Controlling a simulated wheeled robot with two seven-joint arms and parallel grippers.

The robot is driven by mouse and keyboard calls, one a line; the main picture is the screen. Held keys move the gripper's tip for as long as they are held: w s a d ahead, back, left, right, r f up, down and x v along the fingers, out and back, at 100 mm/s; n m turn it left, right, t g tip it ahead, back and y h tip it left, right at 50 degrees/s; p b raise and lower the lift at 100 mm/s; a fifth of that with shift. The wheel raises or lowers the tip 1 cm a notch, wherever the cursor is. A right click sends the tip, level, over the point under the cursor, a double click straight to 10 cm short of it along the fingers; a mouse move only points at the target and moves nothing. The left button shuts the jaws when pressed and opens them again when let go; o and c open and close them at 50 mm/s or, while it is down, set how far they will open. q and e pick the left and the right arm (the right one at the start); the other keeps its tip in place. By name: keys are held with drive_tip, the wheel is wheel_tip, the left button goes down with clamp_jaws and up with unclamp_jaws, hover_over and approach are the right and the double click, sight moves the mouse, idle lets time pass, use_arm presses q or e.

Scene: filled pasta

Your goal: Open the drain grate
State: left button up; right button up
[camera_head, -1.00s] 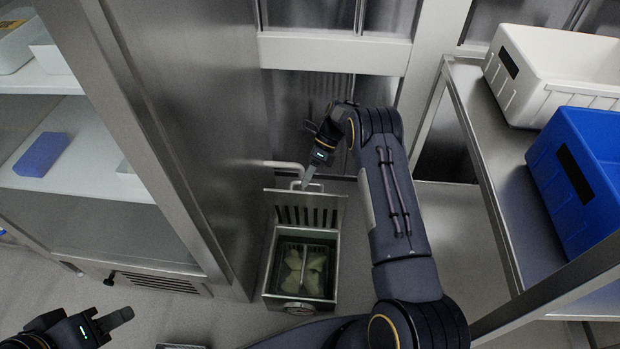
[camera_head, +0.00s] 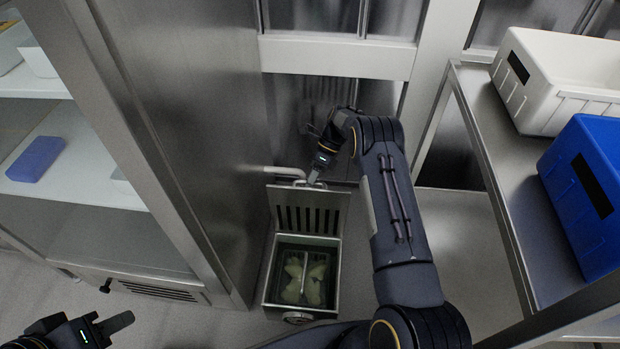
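The drain grate (camera_head: 308,219) is a slotted metal lid at the back edge of a metal floor drain box (camera_head: 337,270). It stands raised and leaning back, so the box is open. Pale green pieces lie inside the box on both sides of a bar. My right gripper (camera_head: 314,181) points down at the top edge of the grate, by a bent metal bar (camera_head: 288,172). Its fingertips are small and partly hidden, so I cannot tell whether they grip. My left gripper (camera_head: 118,323) is at the lower left, away from the drain; its finger gap does not show.
A steel cabinet (camera_head: 195,130) stands close left of the drain. A shelf at the left holds a blue block (camera_head: 36,159). A steel table (camera_head: 505,165) at the right carries a white bin (camera_head: 540,95) and a blue bin (camera_head: 590,195). Floor is clear in front.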

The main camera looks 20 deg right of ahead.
drive_tip(key=shift+w+r, duration=0.1)
drive_tip(key=shift+r, duration=0.2)
drive_tip(key=p+v, duration=0.1)
drive_tip(key=v, duration=0.6)
drive_tip(key=shift+d+r+p, duration=0.15)
drive_tip(key=shift+d+p, duration=0.1)
drive_tip(key=shift+p, duration=0.05)
drive_tip(key=shift+r, duration=0.1)
